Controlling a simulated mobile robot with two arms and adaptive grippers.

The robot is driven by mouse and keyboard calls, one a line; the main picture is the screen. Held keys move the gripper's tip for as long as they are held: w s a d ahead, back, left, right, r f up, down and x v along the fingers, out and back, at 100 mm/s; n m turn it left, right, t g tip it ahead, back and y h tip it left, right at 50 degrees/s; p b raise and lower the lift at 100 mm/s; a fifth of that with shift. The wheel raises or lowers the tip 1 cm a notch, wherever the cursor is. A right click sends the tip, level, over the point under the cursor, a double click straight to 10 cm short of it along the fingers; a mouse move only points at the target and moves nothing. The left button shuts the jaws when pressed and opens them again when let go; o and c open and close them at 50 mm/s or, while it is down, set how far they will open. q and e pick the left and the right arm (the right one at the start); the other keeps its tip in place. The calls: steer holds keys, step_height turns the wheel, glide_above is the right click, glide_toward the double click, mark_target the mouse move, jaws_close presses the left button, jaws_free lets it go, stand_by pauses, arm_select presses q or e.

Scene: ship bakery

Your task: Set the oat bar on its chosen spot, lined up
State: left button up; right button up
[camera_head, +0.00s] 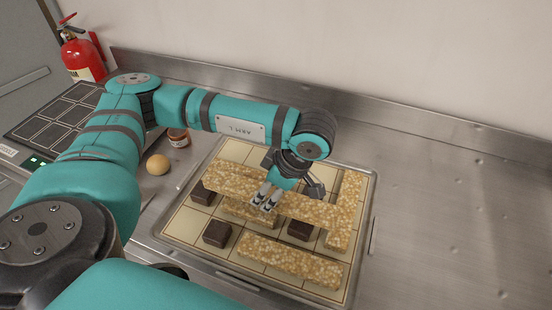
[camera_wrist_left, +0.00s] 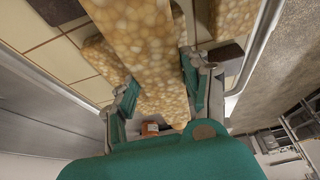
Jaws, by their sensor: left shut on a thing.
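My left gripper (camera_head: 265,197) is shut on a long, pale, grainy oat bar (camera_head: 318,208) over the tray. In the left wrist view the bar (camera_wrist_left: 140,35) runs between the two fingers of the left gripper (camera_wrist_left: 160,92). The bar lies across the picture, roughly level, above another bar (camera_head: 248,212) and dark brown cubes. Its right end overlaps the bar along the tray's right side (camera_head: 351,187) in the picture; I cannot tell whether they touch. The tray (camera_head: 169,228) has a gridded, cream surface. My right gripper is not in view.
Another oat bar (camera_head: 290,262) lies along the front of the tray. Dark cubes (camera_head: 217,234) stand in several cells, one near the right bar (camera_head: 300,230). A round tan ball (camera_head: 157,164) and a small jar (camera_head: 179,138) are left of the tray. The metal counter (camera_head: 455,220) is clear on the right.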

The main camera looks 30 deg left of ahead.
arm_select(q)
steer(key=w+a+p, duration=0.1)
steer(key=w+a, duration=0.1)
steer(key=w, duration=0.2)
steer(key=w+a+f+p, duration=0.1)
steer(key=w+a, duration=0.1)
steer(key=w, duration=0.3)
steer(key=w+a+p, duration=0.2)
steer(key=w+a, duration=0.1)
steer(key=w, duration=0.2)
steer(key=shift+f, duration=0.2)
steer(key=shift+a+f+p, duration=0.1)
steer(key=shift+f+p, duration=0.65)
steer(key=shift+f, duration=1)
steer(key=o, duration=1.4)
steer(key=b+v, duration=0.3)
steer(key=v, duration=0.9)
steer(key=shift+b, duration=0.3)
